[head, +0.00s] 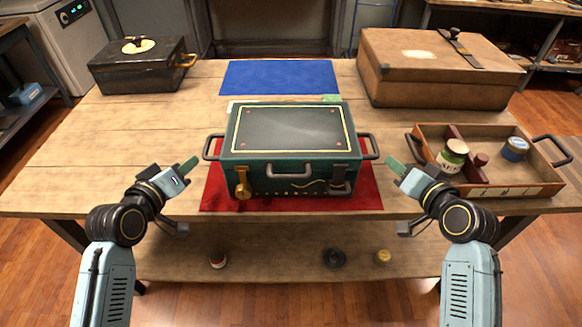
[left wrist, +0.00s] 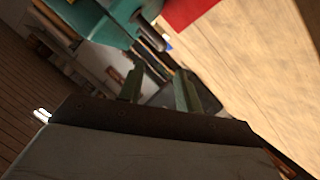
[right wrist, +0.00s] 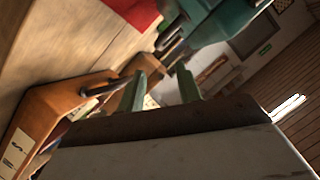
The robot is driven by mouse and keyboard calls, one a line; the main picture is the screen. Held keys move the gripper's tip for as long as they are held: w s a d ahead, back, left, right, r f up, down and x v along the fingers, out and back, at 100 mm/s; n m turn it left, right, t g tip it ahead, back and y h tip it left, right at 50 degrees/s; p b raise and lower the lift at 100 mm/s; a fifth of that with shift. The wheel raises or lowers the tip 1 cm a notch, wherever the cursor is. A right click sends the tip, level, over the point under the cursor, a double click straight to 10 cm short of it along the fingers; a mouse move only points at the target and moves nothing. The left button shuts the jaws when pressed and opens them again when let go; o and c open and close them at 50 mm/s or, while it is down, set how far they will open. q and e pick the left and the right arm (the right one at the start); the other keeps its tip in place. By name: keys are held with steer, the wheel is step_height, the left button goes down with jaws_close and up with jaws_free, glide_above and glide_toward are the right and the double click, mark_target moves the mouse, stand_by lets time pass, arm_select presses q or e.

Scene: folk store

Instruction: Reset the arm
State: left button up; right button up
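My left gripper (head: 187,166) is left of the green case, above the table's front part, apart from the case. In the left wrist view its two green fingers (left wrist: 160,88) stand apart with nothing between them. My right gripper (head: 398,168) is right of the case, near the tray's left end. In the right wrist view its fingers (right wrist: 162,90) are also apart and empty. The dark green case (head: 290,172) sits closed on a red mat (head: 225,195), with black side handles and a front handle.
A wooden tray (head: 510,190) at the right holds a green-labelled jar (head: 452,156) and a blue jar (head: 514,149). A brown case (head: 435,80) and a black case (head: 140,73) stand at the back. The blue mat (head: 280,77) is bare. The lower shelf (head: 290,262) holds small items.

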stand_by(0.5)
